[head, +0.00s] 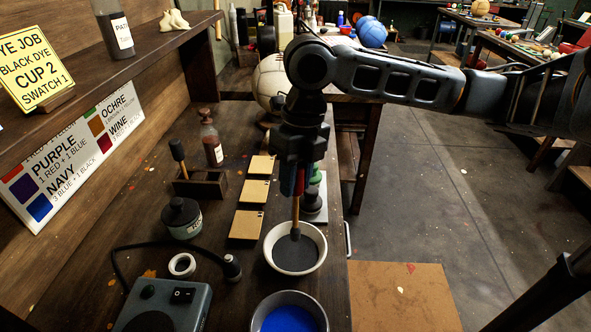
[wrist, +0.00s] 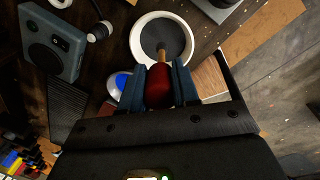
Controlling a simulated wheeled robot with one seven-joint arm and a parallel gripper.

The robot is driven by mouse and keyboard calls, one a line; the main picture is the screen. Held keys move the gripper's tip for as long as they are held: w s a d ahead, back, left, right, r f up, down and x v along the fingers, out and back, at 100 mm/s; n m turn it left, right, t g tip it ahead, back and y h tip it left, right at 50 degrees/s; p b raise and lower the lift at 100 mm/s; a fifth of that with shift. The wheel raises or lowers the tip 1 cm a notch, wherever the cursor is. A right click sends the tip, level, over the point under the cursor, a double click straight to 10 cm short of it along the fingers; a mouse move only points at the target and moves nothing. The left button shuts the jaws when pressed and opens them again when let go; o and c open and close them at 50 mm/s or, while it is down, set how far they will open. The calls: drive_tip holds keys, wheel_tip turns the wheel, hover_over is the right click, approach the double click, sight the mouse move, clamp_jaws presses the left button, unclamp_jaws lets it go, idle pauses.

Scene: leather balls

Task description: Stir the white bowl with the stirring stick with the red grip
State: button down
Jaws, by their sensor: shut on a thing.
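My gripper (head: 299,182) is above the white bowl (head: 321,246) and is shut on the red grip of the stirring stick (head: 296,216). The stick points down, and its dark tip is in or just over the dark grey contents of the bowl; I cannot tell how deep. In the wrist view the red grip (wrist: 159,86) sits between the two blue-grey fingers, and the stick's wooden shaft runs toward the white bowl (wrist: 137,37). The bowl stands on the wooden bench near its right edge.
A bowl of blue liquid (head: 290,314) stands in front of the white bowl. A grey control box (head: 165,308) with a cable is at the front left. A holder (head: 200,184) with another stick, a dark jar (head: 182,218) and tan swatches (head: 247,224) lie left. A green-topped item stands behind.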

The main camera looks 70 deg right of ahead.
sight(296, 205)
drive_tip(key=shift+s+a+f, duration=0.1)
drive_tip(key=shift+a+f, duration=0.1)
drive_tip(key=shift+f, duration=0.85)
drive_tip(key=shift+s+a+f, duration=0.1)
drive_tip(key=shift+a+f, duration=0.1)
drive_tip(key=shift+f, duration=0.85)
